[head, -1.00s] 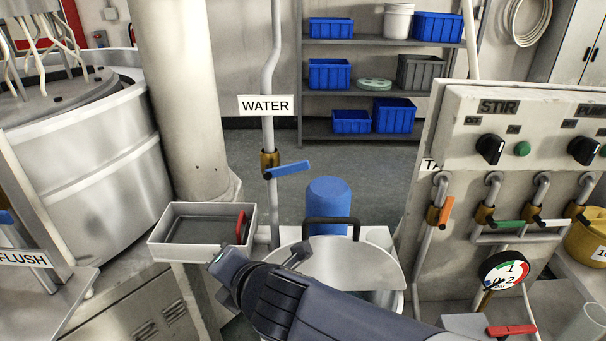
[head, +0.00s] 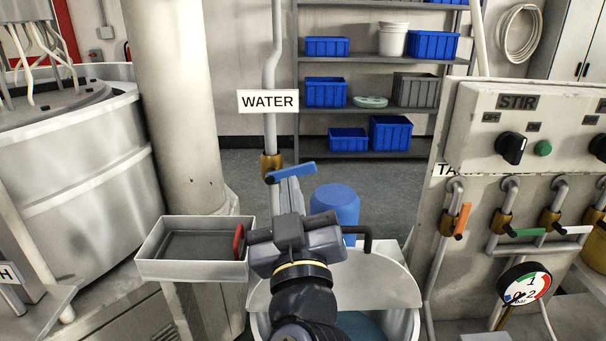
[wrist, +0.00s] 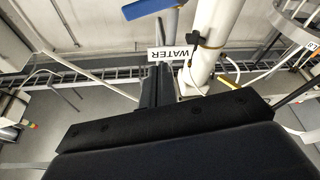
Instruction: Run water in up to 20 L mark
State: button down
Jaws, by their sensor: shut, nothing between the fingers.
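The water valve (head: 271,164) has a brass body on a grey pipe under the WATER sign (head: 268,101). Its blue lever (head: 293,171) points right and slightly up. The lever also shows at the top of the wrist view (wrist: 147,8). My gripper (head: 288,190) is shut and empty, with its fingers pointing away just below the lever; I cannot tell whether they touch it. The steel tank (head: 413,322) below has a half lid and bluish liquid (head: 365,325) inside. My arm hides part of the tank. No 20 L mark is visible.
A tray (head: 190,266) with a red-handled item (head: 239,241) stands left of my wrist. A control panel (head: 470,120) with several valves is at the right. A thick column (head: 175,100) rises at the left. A blue drum (head: 336,205) stands behind the tank.

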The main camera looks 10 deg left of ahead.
notch_tip(320, 180, up, 3)
jog(key=p, duration=0.1)
send_over(295, 169)
jog(key=s, duration=0.2)
jog(key=shift+w+d+f, duration=0.1)
jog(key=shift+d+f, duration=0.05)
jog(key=shift+f, duration=0.8)
jog(key=shift+d+f, duration=0.1)
jog(key=shift+f, duration=0.8)
